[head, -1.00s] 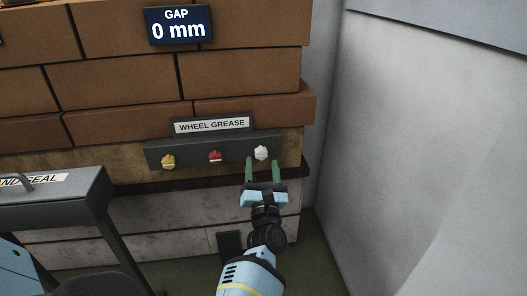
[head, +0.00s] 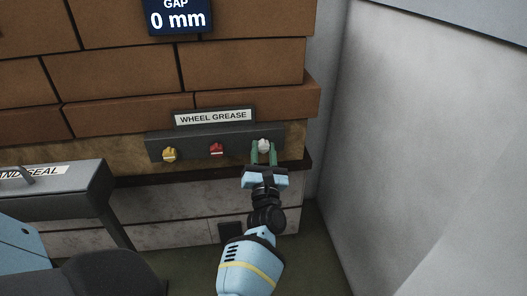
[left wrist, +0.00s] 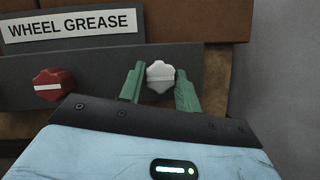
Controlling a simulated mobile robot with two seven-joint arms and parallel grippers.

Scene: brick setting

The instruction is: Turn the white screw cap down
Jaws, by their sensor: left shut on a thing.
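The white screw cap (head: 264,146) sits at the right end of a dark grey strip under the WHEEL GREASE label. It also shows in the left wrist view (left wrist: 160,76), with a raised ridge lying about level across its face. My left gripper (head: 264,152) has its two green fingers on either side of the cap and is shut on it. In the left wrist view the gripper (left wrist: 158,82) has one finger at the cap's left and one at its right. My right gripper is not in view.
A red cap (head: 216,149) and a yellow cap (head: 169,154) sit further left on the same strip (head: 192,146). A display (head: 178,18) above reads 0 mm. A grey box (head: 60,180) stands at the left. A pale wall (head: 420,150) rises at the right.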

